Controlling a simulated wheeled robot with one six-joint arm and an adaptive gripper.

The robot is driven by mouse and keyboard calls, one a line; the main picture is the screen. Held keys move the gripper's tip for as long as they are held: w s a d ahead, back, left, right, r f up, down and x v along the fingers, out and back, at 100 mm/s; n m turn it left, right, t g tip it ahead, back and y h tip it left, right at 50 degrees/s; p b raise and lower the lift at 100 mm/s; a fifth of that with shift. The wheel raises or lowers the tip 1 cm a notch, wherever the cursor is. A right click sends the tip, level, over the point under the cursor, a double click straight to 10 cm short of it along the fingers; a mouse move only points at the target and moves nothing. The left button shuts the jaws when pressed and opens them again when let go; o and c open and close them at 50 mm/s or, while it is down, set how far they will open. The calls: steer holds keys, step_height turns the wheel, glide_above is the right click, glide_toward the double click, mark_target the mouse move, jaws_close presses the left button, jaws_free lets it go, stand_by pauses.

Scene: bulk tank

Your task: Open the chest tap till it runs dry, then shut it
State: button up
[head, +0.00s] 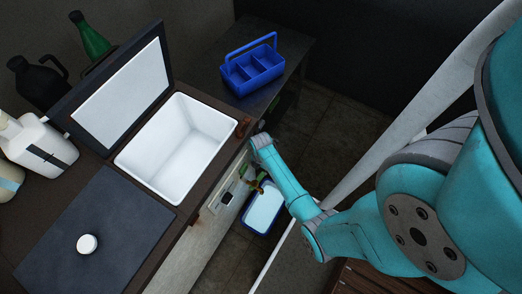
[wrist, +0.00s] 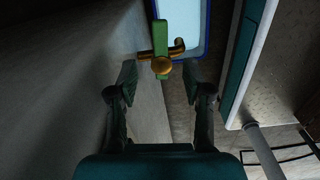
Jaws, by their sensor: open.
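The chest (head: 178,146) stands open at the left in the head view, with a white, empty-looking inside. Its tap shows low on the front as a small brass and green shape (head: 261,184), partly hidden by my arm. In the wrist view the tap has a brass body (wrist: 161,65) and a green lever (wrist: 162,30) pointing up the picture. My gripper (wrist: 166,88) is open and empty. Its two fingers are spread to the left and right, just short of the tap, with no contact visible. A blue-rimmed tray (head: 250,229) with a pale inside lies beneath the tap; it also shows in the wrist view (wrist: 207,40).
The raised chest lid (head: 122,95) leans back. A dark panel (head: 95,235) beside the opening carries a round white cap (head: 87,243). A blue caddy (head: 252,70) stands on a dark table behind. Bottles and jugs (head: 37,142) stand at the left. Floor shows right of the chest.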

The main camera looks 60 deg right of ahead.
mark_target(257, 181)
steer(key=shift+r, duration=1.25)
steer(key=shift+s, duration=0.1)
steer(key=c, duration=0.5)
steer(key=shift+s+f+m, duration=0.15)
steer(key=shift+s+m, duration=0.1)
steer(key=shift+m, duration=0.15)
steer(key=c, duration=0.4)
steer(key=s+m, duration=0.2)
steer(key=m, duration=0.1)
steer(key=s+f+m+t, duration=0.1)
steer(key=s+m, duration=0.1)
steer(key=s+f+m+t, duration=0.1)
steer(key=s+m, duration=0.1)
steer(key=m, duration=0.1)
steer(key=shift+s+a+f+m, duration=0.1)
steer(key=shift+a+m, duration=0.05)
steer(key=shift+m, duration=0.15)
jaws_close()
steer(key=s+m+t, duration=0.2)
steer(key=s+m, duration=0.2)
steer(key=m, duration=0.4)
steer(key=w+f, duration=0.7)
steer(key=f, duration=0.2)
steer(key=shift+w+f+m, duration=0.2)
steer(key=shift+m, duration=0.1)
